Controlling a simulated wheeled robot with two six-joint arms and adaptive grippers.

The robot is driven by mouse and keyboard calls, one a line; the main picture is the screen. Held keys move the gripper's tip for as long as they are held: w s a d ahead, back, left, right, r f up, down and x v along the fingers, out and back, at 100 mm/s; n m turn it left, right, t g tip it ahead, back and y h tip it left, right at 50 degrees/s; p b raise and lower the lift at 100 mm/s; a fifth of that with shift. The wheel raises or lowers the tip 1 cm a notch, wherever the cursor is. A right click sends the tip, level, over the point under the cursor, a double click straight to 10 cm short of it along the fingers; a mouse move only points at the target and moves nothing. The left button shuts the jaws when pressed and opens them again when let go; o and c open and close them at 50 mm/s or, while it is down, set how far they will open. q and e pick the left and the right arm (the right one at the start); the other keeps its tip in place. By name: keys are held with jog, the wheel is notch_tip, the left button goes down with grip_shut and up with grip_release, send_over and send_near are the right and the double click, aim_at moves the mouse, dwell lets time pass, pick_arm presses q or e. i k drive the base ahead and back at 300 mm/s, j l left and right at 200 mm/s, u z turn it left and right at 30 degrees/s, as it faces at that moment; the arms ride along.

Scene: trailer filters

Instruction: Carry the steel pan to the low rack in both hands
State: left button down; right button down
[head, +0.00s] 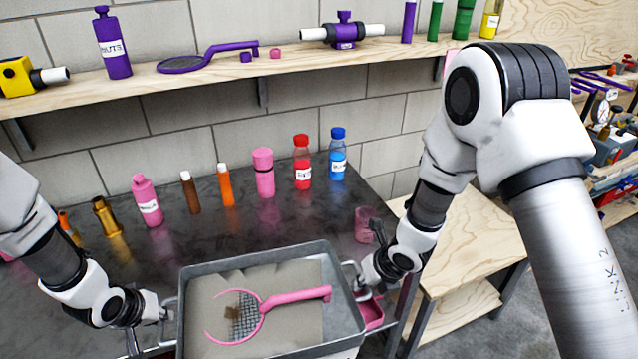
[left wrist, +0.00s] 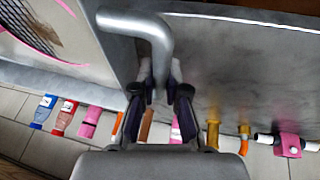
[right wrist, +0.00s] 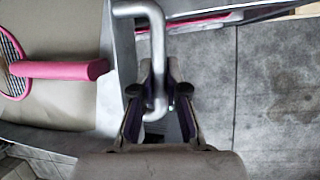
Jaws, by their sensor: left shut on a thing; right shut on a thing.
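The steel pan (head: 255,255) is a grey rectangular tray at the bottom middle of the head view, in front of the dark counter. A pink strainer (head: 290,297) with a mesh head and a brown piece lies on its sandy-coloured floor. My left gripper (head: 166,312) is at the pan's left side, shut on its bent handle (left wrist: 150,30), which fills the upper middle of the left wrist view. My right gripper (head: 362,280) is at the pan's right side, shut on the other handle (right wrist: 157,60). The low rack cannot be told for certain in these views.
The dark counter (head: 200,245) holds several bottles along the wall, including a red bottle (head: 302,165) and a blue bottle (head: 337,155). A pink tray (head: 372,314) sits right of the pan. A wooden table (head: 465,235) stands further right. A wooden shelf (head: 130,90) runs above.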

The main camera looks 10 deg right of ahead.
aim_at(451, 233)
jog(key=z, duration=2.5)
jog(key=i+j, duration=0.6)
jog(key=i, duration=0.35)
jog(key=i+j, duration=0.2)
jog(key=i, duration=0.3)
jog(key=i+j, duration=0.15)
jog(key=i, duration=1)
jog(key=u, duration=2.35)
